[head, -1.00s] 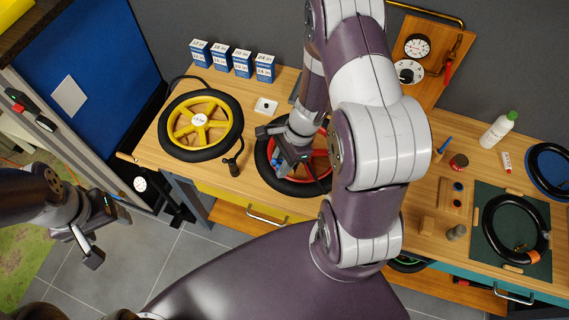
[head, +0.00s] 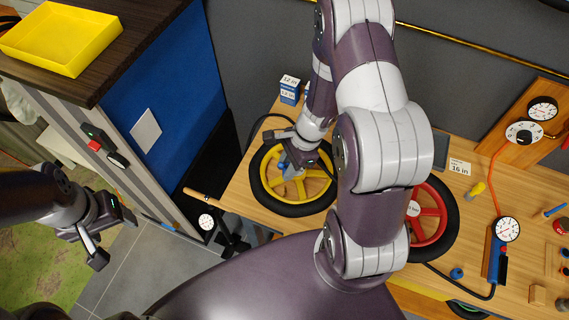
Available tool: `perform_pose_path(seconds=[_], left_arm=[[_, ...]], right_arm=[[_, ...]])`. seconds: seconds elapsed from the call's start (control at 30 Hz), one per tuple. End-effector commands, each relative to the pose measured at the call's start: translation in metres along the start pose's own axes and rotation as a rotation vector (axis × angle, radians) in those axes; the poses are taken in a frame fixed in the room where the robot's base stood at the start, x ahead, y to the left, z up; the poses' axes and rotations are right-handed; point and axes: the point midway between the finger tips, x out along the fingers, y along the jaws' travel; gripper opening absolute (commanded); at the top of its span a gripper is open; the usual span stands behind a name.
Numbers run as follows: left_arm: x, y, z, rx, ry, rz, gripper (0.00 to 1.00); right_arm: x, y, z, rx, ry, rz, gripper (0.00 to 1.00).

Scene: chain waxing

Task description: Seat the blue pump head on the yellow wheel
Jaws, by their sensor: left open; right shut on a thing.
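The yellow wheel (head: 318,187) with its black tyre lies on the wooden bench, left of the red wheel. My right gripper (head: 291,172) is over its upper middle, pointing down, and shut on a small blue piece (head: 283,165) that looks like the blue pump head. The gripper hides most of this piece and the hub area. I cannot tell whether the head touches the wheel. A black hose (head: 468,293) runs from the blue gauge pump (head: 494,262) and passes behind my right arm. My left gripper (head: 110,238) is open and empty, over the floor at left.
My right arm covers part of the red wheel (head: 448,217). A small blue part (head: 457,273) lies near the hose. A blue-and-white box (head: 290,90) stands behind the yellow wheel. A dark counter with a yellow tray (head: 68,42) is at upper left.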

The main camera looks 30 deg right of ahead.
Motion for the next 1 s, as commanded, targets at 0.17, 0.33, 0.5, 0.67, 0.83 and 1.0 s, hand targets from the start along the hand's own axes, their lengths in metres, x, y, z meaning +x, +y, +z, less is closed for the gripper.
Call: perform_pose_path(seconds=[0.17, 0.33, 0.5, 0.67, 0.83, 1.0], left_arm=[[0.020, 0.000, 0.002, 0.000, 0.000, 0.000, 0.69], [0.037, 0.000, 0.004, 0.000, 0.000, 0.000, 0.69], [0.051, 0.000, 0.006, 0.000, 0.000, 0.000, 0.69], [0.055, 0.000, 0.006, 0.000, 0.000, 0.000, 0.69], [0.054, 0.000, 0.006, 0.000, 0.000, 0.000, 0.69], [0.054, 0.000, 0.006, 0.000, 0.000, 0.000, 0.69]], right_arm=[[0.021, 0.000, -0.008, 0.000, 0.000, 0.000, 0.00], [0.038, 0.000, -0.015, 0.001, -0.001, 0.000, 0.00], [0.053, 0.000, -0.020, 0.001, -0.001, 0.000, 0.00], [0.057, 0.000, -0.022, 0.001, 0.000, 0.000, 0.00], [0.056, 0.000, -0.021, 0.001, 0.000, 0.000, 0.00], [0.056, 0.000, -0.021, 0.001, 0.000, 0.000, 0.00]])
